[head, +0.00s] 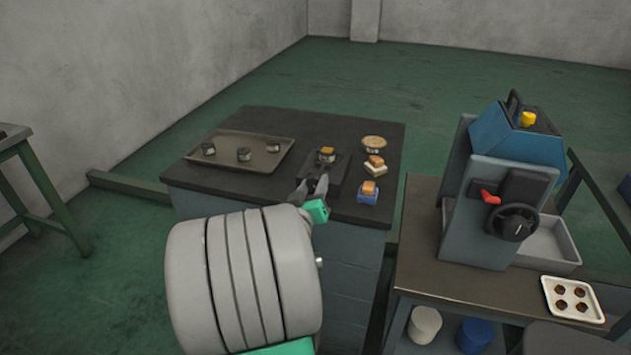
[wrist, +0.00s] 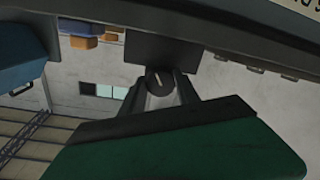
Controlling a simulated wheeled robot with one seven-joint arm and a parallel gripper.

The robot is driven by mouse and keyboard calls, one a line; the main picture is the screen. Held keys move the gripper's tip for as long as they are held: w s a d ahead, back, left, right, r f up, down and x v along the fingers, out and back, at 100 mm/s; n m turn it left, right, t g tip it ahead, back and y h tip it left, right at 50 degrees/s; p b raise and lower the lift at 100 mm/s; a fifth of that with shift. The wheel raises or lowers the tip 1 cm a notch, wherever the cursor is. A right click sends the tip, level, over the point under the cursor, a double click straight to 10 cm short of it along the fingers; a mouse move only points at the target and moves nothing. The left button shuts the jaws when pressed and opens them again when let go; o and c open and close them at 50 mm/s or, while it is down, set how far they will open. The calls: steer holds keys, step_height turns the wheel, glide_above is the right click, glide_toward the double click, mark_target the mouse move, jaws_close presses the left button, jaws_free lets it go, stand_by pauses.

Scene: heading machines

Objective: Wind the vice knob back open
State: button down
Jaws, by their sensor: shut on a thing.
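The dark vice (head: 338,178) sits at the front edge of the dark-topped bench, with a small round part under an orange-yellow piece (head: 326,152) in it. My gripper (head: 314,186) is at the vice's front side. In the wrist view, the vice knob (wrist: 160,80) is a dark disc with a pale line across its face. My gripper's fingers (wrist: 162,94) are on both sides of the knob and shut on it. In the head view my gripper hides the knob.
A tray (head: 268,165) with several small round parts lies left on the bench (head: 260,115). A pale round dish (head: 374,141) and small blocks (head: 369,188) stand right of the vice. A blue-grey machine (head: 470,200) with a black handwheel stands further right.

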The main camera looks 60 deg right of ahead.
steer(key=n+p, duration=0.1)
steer(key=n, duration=0.2)
steer(key=n+p, duration=0.1)
steer(key=n, duration=0.2)
steer(key=shift+w+a, duration=0.1)
steer(key=shift+w, duration=0.1)
steer(key=n+g+p, duration=0.1)
steer(key=n+p, duration=0.1)
steer(key=n, duration=0.3)
steer(key=shift+n, duration=0.4)
steer(key=shift+f, duration=0.1)
steer(key=c, duration=1.3)
jaws_free()
steer(key=shift+c, duration=0.2)
steer(key=shift+o, duration=0.9)
steer(key=shift+w+a, duration=0.1)
steer(key=shift+o, duration=1.3)
